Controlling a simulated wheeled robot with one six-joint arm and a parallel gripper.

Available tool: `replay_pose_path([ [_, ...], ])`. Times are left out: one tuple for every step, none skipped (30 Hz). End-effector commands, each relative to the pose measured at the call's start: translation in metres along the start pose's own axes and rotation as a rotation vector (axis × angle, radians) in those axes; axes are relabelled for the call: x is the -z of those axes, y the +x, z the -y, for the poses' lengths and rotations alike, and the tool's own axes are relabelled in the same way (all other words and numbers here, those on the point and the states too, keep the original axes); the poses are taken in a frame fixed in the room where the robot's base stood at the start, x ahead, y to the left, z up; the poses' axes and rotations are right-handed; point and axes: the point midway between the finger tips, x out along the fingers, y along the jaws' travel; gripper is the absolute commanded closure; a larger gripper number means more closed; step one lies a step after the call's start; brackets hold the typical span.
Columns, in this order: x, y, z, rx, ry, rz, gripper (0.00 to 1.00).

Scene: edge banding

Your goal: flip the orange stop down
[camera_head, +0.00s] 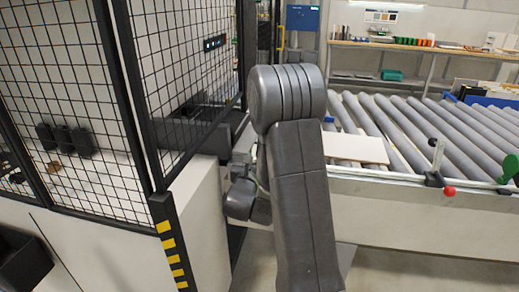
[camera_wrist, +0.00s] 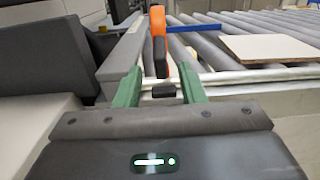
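The orange stop (camera_wrist: 158,22) shows in the wrist view, standing upright with a black part against it, at the near end of a grey rail (camera_wrist: 124,50). My gripper (camera_wrist: 161,82) has two green fingers spread apart, with a gap between them. The stop is straight ahead, in line with that gap and beyond the fingertips. A small black block (camera_wrist: 163,91) shows low between the fingers; I cannot tell what it belongs to. In the head view my own arm covers the gripper and the stop.
A roller conveyor (camera_head: 400,115) runs to the right, with a pale board (camera_head: 355,148) lying on it. A red knob (camera_head: 449,191) and a green handle (camera_head: 508,168) are on its front edge. A black mesh guard (camera_head: 75,95) stands at left.

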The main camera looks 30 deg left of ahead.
Motion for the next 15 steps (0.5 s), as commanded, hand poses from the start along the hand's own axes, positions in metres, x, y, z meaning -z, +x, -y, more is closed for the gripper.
replay_pose_path([
  [-0.003, 0.011, 0.001, 0.002, 0.000, 0.002, 0.64],
  [-0.002, 0.017, 0.001, 0.003, 0.000, 0.000, 0.64],
  [-0.002, 0.024, 0.001, 0.002, 0.000, 0.000, 0.64],
  [-0.002, 0.028, 0.001, 0.002, 0.000, 0.000, 0.64],
  [-0.002, 0.033, 0.001, 0.002, 0.000, 0.001, 0.64],
  [-0.002, 0.038, 0.001, 0.002, 0.000, 0.000, 0.64],
  [-0.002, 0.041, 0.001, 0.001, 0.000, 0.001, 0.64],
  [-0.002, 0.044, 0.001, 0.001, 0.000, 0.001, 0.64],
  [-0.001, 0.048, 0.000, 0.001, 0.000, 0.000, 0.64],
  [-0.001, 0.049, 0.000, 0.001, 0.000, 0.000, 0.64],
  [-0.001, 0.051, 0.000, 0.001, 0.000, 0.000, 0.64],
  [-0.001, 0.053, 0.000, 0.001, 0.000, 0.000, 0.64],
  [0.000, 0.054, 0.000, 0.001, 0.000, 0.000, 0.64],
  [0.000, 0.054, 0.000, 0.001, 0.000, 0.000, 0.64],
  [0.000, 0.055, 0.000, 0.001, 0.000, 0.000, 0.64],
])
